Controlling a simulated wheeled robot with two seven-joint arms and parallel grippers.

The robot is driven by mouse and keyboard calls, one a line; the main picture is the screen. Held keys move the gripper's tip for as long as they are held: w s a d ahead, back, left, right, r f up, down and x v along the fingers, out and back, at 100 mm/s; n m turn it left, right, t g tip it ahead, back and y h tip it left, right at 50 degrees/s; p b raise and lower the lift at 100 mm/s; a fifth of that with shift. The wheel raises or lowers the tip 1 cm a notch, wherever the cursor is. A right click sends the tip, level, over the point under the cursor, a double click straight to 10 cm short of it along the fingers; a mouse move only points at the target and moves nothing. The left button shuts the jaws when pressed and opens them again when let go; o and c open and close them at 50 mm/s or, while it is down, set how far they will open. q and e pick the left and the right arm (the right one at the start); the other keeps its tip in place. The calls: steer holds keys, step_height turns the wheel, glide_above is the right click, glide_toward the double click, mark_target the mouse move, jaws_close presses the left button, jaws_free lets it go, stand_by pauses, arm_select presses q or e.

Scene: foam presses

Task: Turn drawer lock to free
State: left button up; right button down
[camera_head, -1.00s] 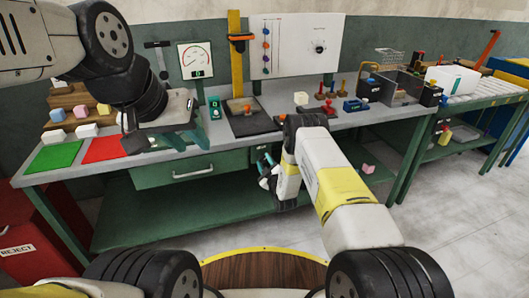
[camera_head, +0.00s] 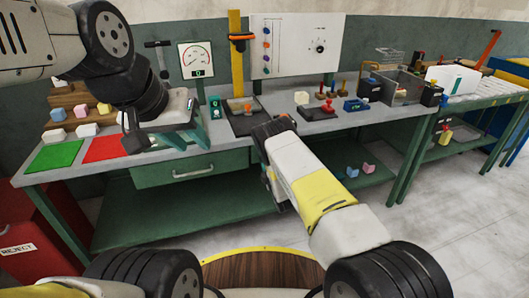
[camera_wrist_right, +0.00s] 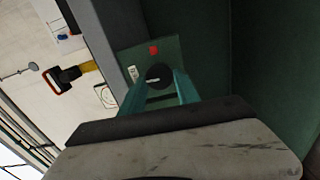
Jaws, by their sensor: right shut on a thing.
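In the right wrist view, a dark round drawer lock knob (camera_wrist_right: 160,75) sits on a green plate (camera_wrist_right: 172,48). A red dot is above the knob, a white label is beside it, and a pale line crosses its face. My right gripper (camera_wrist_right: 159,89) has its teal fingers shut on the knob, one on each side. In the head view my right arm hides the lock and most of that gripper. The green drawer (camera_head: 192,170) under the bench looks shut. My left gripper (camera_head: 197,142) hangs over the bench above the drawer, its teal fingers apart and empty.
Green and red mats (camera_head: 55,155) lie at the bench's left, with blocks on a wooden rack behind. A white panel (camera_head: 297,45) stands at the back. Blue and pink blocks (camera_head: 368,168) are on the lower shelf. A red reject bin (camera_head: 30,245) stands at lower left.

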steer(key=shift+a+n, duration=0.1)
steer(key=shift+n, duration=0.2)
steer(key=c, duration=0.9)
jaws_free()
steer(key=v, duration=0.8)
steer(key=shift+w, duration=0.1)
